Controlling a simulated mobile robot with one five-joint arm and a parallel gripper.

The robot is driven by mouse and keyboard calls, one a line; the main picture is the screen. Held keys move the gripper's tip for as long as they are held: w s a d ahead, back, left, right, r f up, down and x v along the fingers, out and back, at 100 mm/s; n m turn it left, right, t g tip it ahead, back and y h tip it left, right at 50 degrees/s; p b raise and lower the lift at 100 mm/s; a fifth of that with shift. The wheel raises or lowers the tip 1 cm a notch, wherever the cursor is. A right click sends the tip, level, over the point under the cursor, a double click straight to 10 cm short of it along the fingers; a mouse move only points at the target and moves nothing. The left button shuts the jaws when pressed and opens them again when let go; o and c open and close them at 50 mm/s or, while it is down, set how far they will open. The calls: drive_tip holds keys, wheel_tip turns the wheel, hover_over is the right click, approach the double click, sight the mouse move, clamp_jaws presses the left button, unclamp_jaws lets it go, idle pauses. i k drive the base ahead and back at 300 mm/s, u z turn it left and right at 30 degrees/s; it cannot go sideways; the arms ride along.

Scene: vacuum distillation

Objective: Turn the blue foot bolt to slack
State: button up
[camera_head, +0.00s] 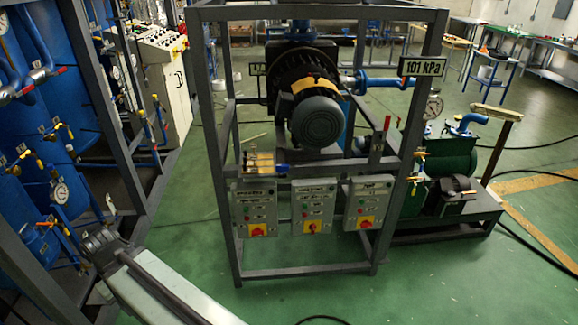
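A small blue part (282,170), which may be the blue foot bolt, sits at the right end of a brass-coloured piece (258,163) on the front crossbar of the grey frame. It is too small to tell its shape or whether it is tight or slack. The grey motor (317,115) is behind and above it in the frame. My arm reaches in from the bottom edge at the lower left. Its dark far end (102,243) is well left of the frame and apart from the blue part. I cannot make out gripper fingers there or anything held.
Three switch boxes (312,207) hang on the front of the grey frame (228,130). Blue tanks (75,110) with gauges and valves stand at the left. A green pump unit (447,160) stands at the right. The green floor before the frame is mostly clear, with black cables.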

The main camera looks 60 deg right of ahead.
sight(282, 169)
drive_tip(key=z, duration=0.15)
drive_tip(key=i, duration=1)
drive_tip(key=u, duration=0.1)
